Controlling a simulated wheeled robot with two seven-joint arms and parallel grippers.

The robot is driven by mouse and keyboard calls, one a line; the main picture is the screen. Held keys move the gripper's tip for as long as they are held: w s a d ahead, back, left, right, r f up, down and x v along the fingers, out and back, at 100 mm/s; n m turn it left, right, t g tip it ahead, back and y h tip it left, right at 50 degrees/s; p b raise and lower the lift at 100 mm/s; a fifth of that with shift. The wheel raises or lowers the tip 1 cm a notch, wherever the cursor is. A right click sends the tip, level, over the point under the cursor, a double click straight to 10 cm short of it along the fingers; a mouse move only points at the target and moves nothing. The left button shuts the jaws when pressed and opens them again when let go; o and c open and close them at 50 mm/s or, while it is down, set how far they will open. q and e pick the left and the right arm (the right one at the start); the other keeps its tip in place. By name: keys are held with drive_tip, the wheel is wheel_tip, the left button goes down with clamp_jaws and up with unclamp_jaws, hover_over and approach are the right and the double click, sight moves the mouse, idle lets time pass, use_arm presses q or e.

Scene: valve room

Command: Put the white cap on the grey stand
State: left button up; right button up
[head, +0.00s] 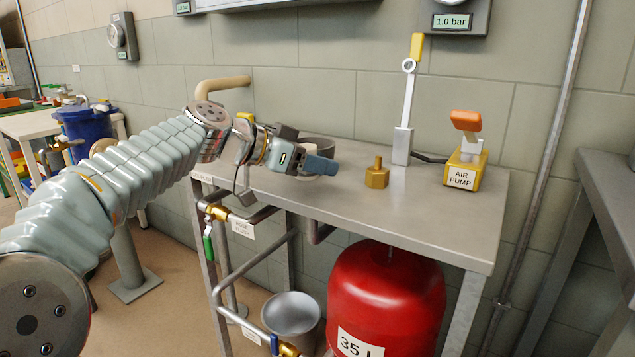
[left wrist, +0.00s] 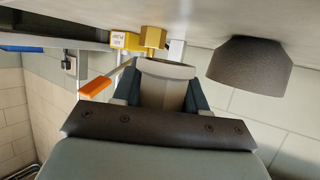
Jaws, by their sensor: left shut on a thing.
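My left gripper (head: 322,165) is over the metal bench, its blue fingers shut on the white cap. The white cap (left wrist: 166,72) shows between the two dark fingers in the left wrist view, which is upside down. In the head view I cannot make the cap out behind the fingers. The grey stand (left wrist: 249,66) is a dark tapered block on the bench, beside the cap and apart from it in the wrist view. In the head view the grey stand (head: 318,143) is partly hidden behind my gripper. My right gripper is not in view.
A brass hex fitting (head: 377,174) stands on the bench (head: 440,225) right of my gripper. Beyond it are an upright yellow-handled lever (head: 403,140) and a yellow air pump (head: 464,168) with an orange pedal. The bench front is clear. A red tank (head: 385,290) stands below.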

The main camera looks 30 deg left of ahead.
sight(318, 193)
use_arm(q)
drive_tip(key=f, duration=0.2)
drive_tip(key=w+f, duration=0.1)
drive_tip(key=f, duration=0.1)
drive_tip(key=shift+a+f+b, duration=0.1)
drive_tip(key=shift+a+b, duration=0.1)
drive_tip(key=shift+b, duration=0.1)
drive_tip(key=shift+s+f+b, duration=0.1)
drive_tip(key=shift+f+b, duration=0.3)
drive_tip(key=shift+b, duration=0.2)
